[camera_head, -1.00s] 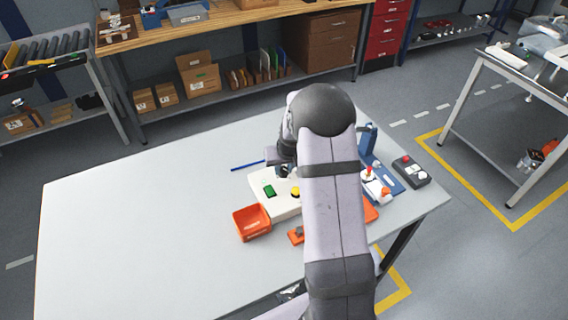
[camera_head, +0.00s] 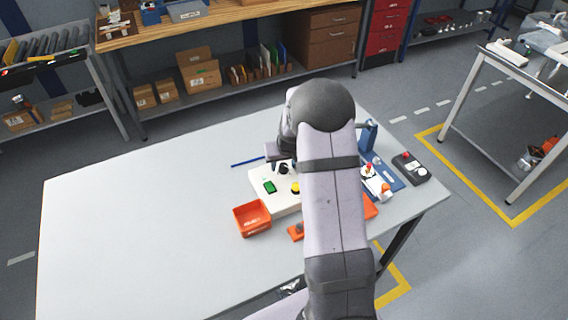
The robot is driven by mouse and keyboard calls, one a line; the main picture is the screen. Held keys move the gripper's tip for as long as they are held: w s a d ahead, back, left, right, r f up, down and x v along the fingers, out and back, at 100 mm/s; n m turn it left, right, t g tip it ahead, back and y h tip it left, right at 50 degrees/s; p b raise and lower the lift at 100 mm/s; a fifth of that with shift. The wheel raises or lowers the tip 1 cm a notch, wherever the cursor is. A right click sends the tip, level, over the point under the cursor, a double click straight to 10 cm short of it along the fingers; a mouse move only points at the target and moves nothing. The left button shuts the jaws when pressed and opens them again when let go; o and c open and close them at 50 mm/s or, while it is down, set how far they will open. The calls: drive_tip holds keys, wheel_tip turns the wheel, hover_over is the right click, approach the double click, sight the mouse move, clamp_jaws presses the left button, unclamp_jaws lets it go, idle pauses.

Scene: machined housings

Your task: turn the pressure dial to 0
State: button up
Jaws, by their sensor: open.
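A white control box (camera_head: 262,195) lies on the table, partly behind my arm. It carries a green rectangular part (camera_head: 270,187), a yellow button (camera_head: 295,188) and a small black knob (camera_head: 283,169) near its back edge. The knob is likely the pressure dial; its pointer and any scale are too small to read. My gripper (camera_head: 281,163) is open, just above and around the knob's place. Whether its fingers touch the knob cannot be told. My own arm hides the right part of the box.
An orange-red bin (camera_head: 252,218) stands in front of the box. A blue pen-like rod (camera_head: 248,162) lies behind it. A blue fixture (camera_head: 384,176) and a dark grey button box (camera_head: 411,168) stand to the right. The table's left side is clear.

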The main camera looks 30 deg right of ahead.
drive_tip(key=b+v, duration=0.2)
drive_tip(key=v, duration=0.5)
idle(0.3)
drive_tip(key=shift+s, duration=0.15)
drive_tip(key=s+f+g, duration=0.1)
drive_tip(key=s, duration=0.1)
drive_tip(key=s+a+f, duration=0.1)
drive_tip(key=s, duration=0.2)
drive_tip(key=s+a+f+g+y, duration=0.1)
drive_tip(key=s+f, duration=0.1)
drive_tip(key=shift+s+a+m+g, duration=0.15)
drive_tip(key=shift+m+g, duration=0.15)
drive_tip(key=shift+m, duration=0.1)
drive_tip(key=s+a, duration=0.1)
drive_tip(key=s, duration=0.2)
drive_tip(key=s+a+f+g, duration=0.1)
drive_tip(key=s, duration=0.2)
drive_tip(key=s+a+g, duration=0.1)
drive_tip(key=s, duration=0.3)
drive_tip(key=shift+a+f+y, duration=0.3)
drive_tip(key=s+a+r+n+g, duration=0.1)
drive_tip(key=s+a+r+n, duration=0.15)
drive_tip(key=s+a, duration=0.55)
drive_tip(key=r, duration=0.1)
drive_tip(key=a+r+n+t, duration=0.1)
drive_tip(key=r, duration=0.1)
drive_tip(key=shift+a+r, duration=0.1)
